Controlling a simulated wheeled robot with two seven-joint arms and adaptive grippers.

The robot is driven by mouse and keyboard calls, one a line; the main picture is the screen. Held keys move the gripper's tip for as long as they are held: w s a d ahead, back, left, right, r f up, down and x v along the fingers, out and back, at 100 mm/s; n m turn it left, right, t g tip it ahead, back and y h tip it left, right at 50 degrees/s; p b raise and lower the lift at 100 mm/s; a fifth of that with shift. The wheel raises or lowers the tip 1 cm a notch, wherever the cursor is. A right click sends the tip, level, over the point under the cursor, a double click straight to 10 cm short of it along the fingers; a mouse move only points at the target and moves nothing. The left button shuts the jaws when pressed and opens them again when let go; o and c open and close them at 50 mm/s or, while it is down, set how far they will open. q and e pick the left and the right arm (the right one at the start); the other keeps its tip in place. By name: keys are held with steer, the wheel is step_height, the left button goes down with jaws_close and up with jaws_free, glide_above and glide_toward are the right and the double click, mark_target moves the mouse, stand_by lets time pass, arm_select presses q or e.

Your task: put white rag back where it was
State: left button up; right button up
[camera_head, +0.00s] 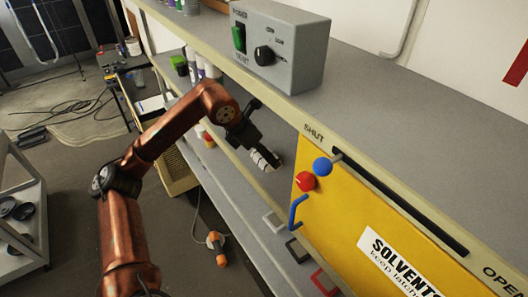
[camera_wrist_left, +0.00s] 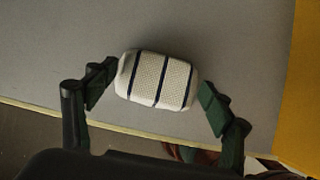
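The white rag (camera_head: 264,159) is a small rolled bundle with dark stripes. In the head view it is at the end of my left gripper (camera_head: 252,138), over the grey shelf below the counter. In the left wrist view the rag (camera_wrist_left: 158,80) fills the space between the two fingertips of my left gripper (camera_wrist_left: 160,84), one fingertip against each end. The gripper looks shut on it. I cannot tell whether the rag touches the shelf. My right gripper is not in view.
A yellow panel (camera_head: 345,240) with red and blue knobs and a blue handle is right of the rag. A grey switch box (camera_head: 290,50) stands on the counter above. Bottles (camera_head: 200,65) stand behind my arm. The grey shelf (camera_wrist_left: 50,60) around the rag is clear.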

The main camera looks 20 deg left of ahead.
arm_select(q)
steer(key=o, duration=0.4)
steer(key=b+v, duration=0.2)
steer(key=v, duration=0.4)
steer(key=shift+s+a+r+b, duration=0.1)
steer(key=shift+s+r+b, duration=0.1)
steer(key=shift+b, duration=0.2)
steer(key=shift+s+a+r, duration=0.1)
steer(key=shift+r, duration=0.35)
